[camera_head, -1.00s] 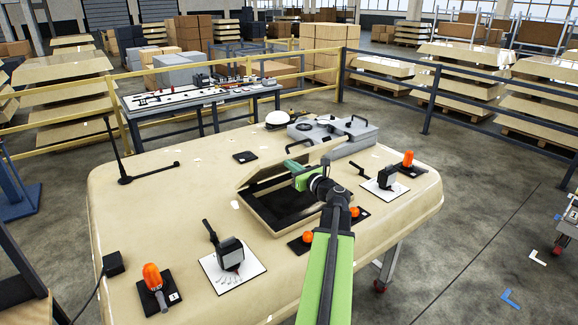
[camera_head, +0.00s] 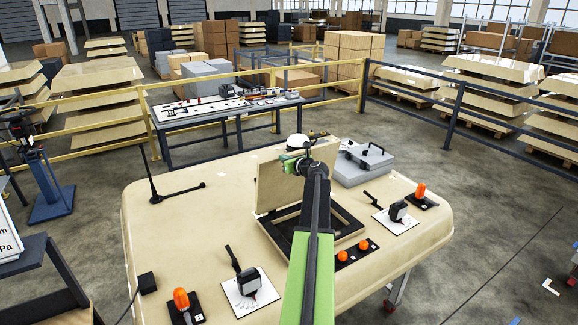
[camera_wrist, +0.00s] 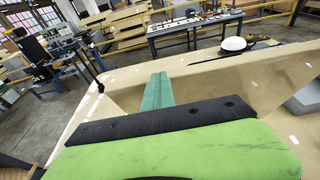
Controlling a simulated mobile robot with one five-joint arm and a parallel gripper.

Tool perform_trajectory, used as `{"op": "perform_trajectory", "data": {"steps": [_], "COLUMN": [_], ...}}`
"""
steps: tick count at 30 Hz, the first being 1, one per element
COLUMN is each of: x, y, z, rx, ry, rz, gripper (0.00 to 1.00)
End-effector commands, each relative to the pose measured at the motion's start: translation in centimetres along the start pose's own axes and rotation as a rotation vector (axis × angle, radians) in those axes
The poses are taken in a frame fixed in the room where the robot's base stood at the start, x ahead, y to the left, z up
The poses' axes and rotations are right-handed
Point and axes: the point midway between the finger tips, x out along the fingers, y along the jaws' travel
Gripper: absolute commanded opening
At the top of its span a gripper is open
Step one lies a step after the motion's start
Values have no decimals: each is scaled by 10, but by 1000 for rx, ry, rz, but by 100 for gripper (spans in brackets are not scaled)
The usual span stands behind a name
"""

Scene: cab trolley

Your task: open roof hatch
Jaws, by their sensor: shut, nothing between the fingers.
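The roof hatch lid (camera_head: 268,190) is a tan panel standing steeply up from its dark square frame (camera_head: 345,222) in the cream cab roof. The opening shows below it, partly hidden by my arm. My gripper (camera_head: 290,160), with green and teal parts, is at the raised upper part of the lid. It is shut with nothing between its fingers. In the wrist view my teal finger (camera_wrist: 157,92) reaches out against the tan lid (camera_wrist: 225,75). I cannot tell whether it touches the lid.
The roof (camera_head: 185,225) also carries levers on white plates (camera_head: 250,285), orange beacons (camera_head: 181,300), a thin antenna (camera_head: 155,180) and a grey box (camera_head: 362,160). A parts table (camera_head: 225,108) stands beyond.

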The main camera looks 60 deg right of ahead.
Motion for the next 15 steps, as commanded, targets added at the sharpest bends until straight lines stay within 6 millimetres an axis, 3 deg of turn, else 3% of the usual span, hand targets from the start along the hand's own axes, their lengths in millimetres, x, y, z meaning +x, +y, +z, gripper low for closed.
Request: {"op": "perform_trajectory", "data": {"steps": [6, 15], "x": [16, 19], "y": [-4, -4], "z": [12, 14], "rx": [1, 1], "ry": [-2, -2], "rz": [-5, -6], "gripper": [0, 0]}}
